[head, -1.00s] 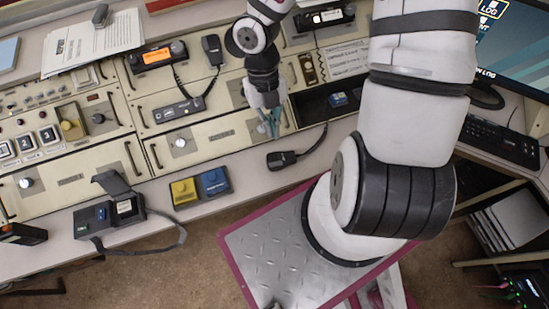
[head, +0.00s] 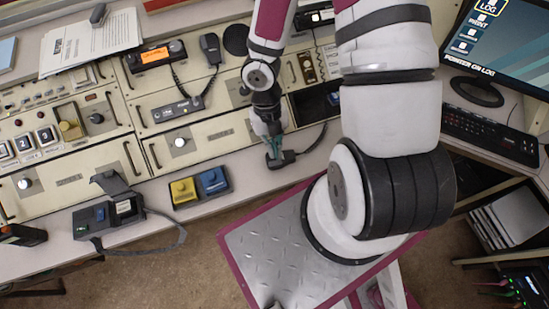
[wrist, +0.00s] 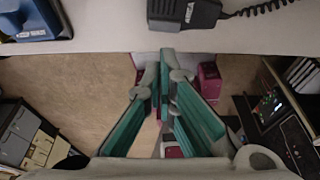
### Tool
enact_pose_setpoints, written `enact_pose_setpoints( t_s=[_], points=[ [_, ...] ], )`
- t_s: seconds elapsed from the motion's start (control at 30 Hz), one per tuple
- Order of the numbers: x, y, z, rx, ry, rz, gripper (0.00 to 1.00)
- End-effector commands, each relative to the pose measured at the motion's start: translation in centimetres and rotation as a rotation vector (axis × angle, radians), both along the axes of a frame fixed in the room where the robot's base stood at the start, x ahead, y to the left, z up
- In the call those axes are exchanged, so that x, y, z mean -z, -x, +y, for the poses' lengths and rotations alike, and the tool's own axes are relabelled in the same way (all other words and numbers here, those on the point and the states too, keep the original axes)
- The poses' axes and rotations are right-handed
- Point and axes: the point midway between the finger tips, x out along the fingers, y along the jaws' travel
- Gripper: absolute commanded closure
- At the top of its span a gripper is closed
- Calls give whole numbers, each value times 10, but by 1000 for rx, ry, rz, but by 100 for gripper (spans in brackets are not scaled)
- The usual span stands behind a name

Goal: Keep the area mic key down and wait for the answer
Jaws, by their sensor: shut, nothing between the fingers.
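A black hand mic (head: 284,159) lies on the pale desk ledge, its cord running up and right. No label shows which mic is the area mic, and its key cannot be made out. My gripper (head: 273,150) appears over this mic in the head view, its fingers partly covering it. In the wrist view the mic (wrist: 184,12) is at the top edge, and my shut, empty gripper (wrist: 164,65) shows below it against the floor, with a gap between them in the picture. Contact is not visible. Another hand mic (head: 209,47) hangs beside the orange-lit radio (head: 155,55).
A yellow box (head: 184,191) and a blue box (head: 213,181) sit on the ledge left of my gripper; a black desk unit (head: 108,215) with a looped cord is farther left. The console panel (head: 215,135) rises behind. A monitor (head: 500,45) and keyboard (head: 490,135) are right.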

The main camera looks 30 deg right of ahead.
Motion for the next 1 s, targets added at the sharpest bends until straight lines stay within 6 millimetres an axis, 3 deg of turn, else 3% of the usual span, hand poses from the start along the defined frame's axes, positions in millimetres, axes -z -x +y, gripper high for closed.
enact_pose_setpoints(
  t_s=[0.43, 1.0],
  points=[
    [50, 7, 1, -1, 0, 0, 100],
    [61, 5, 1, -1, 1, -1, 100]
  ],
)
